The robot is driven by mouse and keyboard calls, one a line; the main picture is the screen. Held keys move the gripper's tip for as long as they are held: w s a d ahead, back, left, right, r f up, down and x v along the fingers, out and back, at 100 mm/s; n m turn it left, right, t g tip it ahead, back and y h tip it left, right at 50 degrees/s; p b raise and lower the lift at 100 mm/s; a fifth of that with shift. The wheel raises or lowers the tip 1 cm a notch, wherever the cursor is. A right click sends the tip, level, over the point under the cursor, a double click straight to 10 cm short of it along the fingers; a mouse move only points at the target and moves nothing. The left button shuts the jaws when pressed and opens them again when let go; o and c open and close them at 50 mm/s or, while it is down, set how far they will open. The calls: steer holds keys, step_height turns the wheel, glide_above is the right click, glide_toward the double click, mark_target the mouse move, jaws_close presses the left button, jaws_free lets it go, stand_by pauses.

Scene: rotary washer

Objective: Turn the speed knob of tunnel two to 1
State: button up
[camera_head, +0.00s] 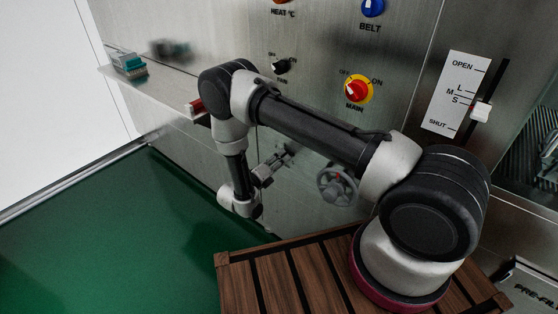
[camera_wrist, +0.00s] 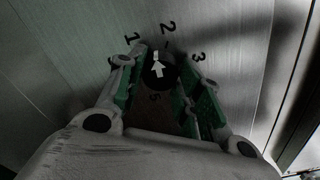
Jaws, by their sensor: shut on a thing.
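In the wrist view a dark round knob (camera_wrist: 160,72) with a white arrow sits on a metal panel. The digits 1, 2 and 3 run around its top from left to right. The arrow points up the picture and slightly left, roughly between 1 and 2; its exact setting is hard to tell. My gripper (camera_wrist: 163,85) has its green-padded fingers on both sides of the knob, shut on it. In the head view my gripper (camera_head: 277,164) is against the panel below the arm, and the knob cannot be made out there. No tunnel label is readable.
The panel carries a red-and-yellow MAIN switch (camera_head: 356,89), a small black switch (camera_head: 281,66), a blue BELT knob (camera_head: 372,7) and a grey handwheel (camera_head: 336,186). A slider (camera_head: 481,111) stands at right. A ledge (camera_head: 150,84) holds a teal object (camera_head: 129,64). Green floor (camera_head: 120,225) is clear.

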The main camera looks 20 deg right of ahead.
steer(key=n, duration=0.6)
steer(key=shift+n, duration=0.3)
stand_by(0.4)
steer(key=o, duration=1)
steer(key=shift+o, duration=0.2)
steer(key=shift+a, duration=0.1)
steer(key=v, duration=1.2)
